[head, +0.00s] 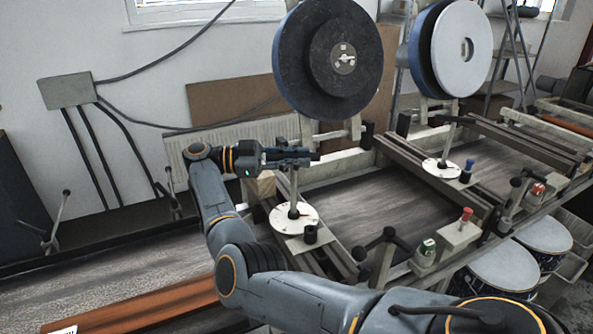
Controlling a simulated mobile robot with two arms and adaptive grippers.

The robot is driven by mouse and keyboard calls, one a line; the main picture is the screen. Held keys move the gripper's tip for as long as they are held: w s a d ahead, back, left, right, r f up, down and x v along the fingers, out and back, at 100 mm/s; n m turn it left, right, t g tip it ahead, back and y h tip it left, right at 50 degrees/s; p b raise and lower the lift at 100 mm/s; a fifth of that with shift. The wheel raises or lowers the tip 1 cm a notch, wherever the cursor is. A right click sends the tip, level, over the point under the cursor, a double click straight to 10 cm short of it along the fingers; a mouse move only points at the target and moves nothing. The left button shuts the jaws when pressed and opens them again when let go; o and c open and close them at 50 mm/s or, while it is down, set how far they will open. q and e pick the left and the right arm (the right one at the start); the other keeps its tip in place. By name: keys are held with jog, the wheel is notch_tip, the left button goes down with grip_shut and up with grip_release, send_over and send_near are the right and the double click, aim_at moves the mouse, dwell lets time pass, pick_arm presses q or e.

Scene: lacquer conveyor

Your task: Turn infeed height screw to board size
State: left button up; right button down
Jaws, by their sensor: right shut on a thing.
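The infeed height screw (293,192) is an upright metal rod standing on a round white dial (310,222) with a dark hub. My right gripper (301,157) is at the top of the rod and shut on the screw's upper end, most of which the fingers hide. A small black knob (310,234) stands beside the dial. An orange-brown board (150,301) lies on the conveyor (115,268) at the lower left, apart from the screw. My left gripper is not in view.
A big dark roller wheel (300,60) hangs just above my right gripper. A second dial (432,173) with a rod stands further right. A red button box (460,236) and a black-handled crank (376,243) are at the front. Drums (503,268) stand at the right.

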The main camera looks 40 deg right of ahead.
jog(key=shift+r, duration=0.1)
dwell(0.5)
jog(key=c, duration=1.3)
grip_release()
jog(key=shift+d, duration=0.1)
jog(key=shift+o, duration=0.2)
notch_tip(320, 180, up, 10)
jog(key=shift+f, duration=0.1)
